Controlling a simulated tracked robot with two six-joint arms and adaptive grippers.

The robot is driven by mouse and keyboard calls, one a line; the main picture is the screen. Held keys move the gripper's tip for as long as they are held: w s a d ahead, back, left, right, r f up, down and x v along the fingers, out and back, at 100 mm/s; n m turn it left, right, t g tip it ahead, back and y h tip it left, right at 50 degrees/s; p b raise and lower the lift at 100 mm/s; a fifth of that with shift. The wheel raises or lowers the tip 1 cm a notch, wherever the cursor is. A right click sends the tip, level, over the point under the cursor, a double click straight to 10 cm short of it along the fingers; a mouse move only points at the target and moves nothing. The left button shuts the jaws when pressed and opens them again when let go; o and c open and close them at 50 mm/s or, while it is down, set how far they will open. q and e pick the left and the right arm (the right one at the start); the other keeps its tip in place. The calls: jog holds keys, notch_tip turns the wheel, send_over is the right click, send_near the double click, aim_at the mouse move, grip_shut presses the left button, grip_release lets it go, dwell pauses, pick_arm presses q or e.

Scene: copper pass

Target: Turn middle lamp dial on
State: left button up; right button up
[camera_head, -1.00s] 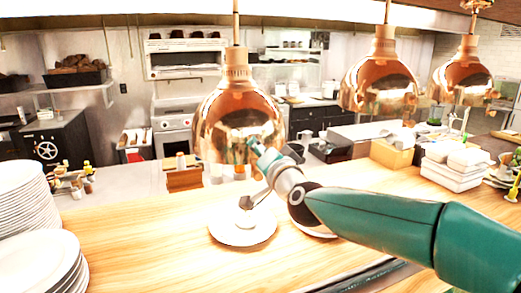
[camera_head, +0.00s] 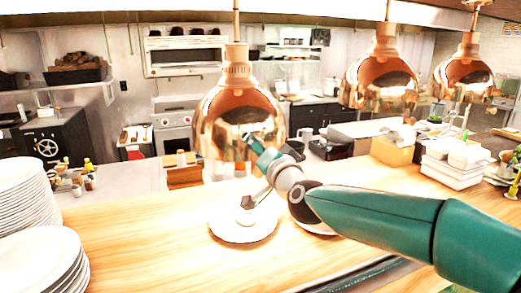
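Three copper lamps hang over the wooden pass. The left lamp (camera_head: 239,118) is nearest, the middle lamp (camera_head: 379,80) is right of centre, and the right lamp (camera_head: 464,76) is farther right. I cannot make out a dial on the middle lamp. My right arm comes in from the right, and its gripper (camera_head: 256,178) is in front of the lower part of the left lamp, well left of the middle lamp. Its fingers are small and partly lost against the lamp, so I cannot tell whether they are open. My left gripper is out of view.
A white plate (camera_head: 243,234) lies on the wooden counter (camera_head: 150,232) below my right gripper. Another plate is partly hidden by my arm. Stacked plates (camera_head: 25,195) stand at the left edge. White containers (camera_head: 455,165) and a yellowish box (camera_head: 392,151) stand at the right.

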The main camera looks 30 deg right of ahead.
jog(key=shift+s+r, duration=0.1)
jog(key=v, duration=1.1)
jog(key=shift+s, duration=0.4)
jog(key=shift+a, duration=0.1)
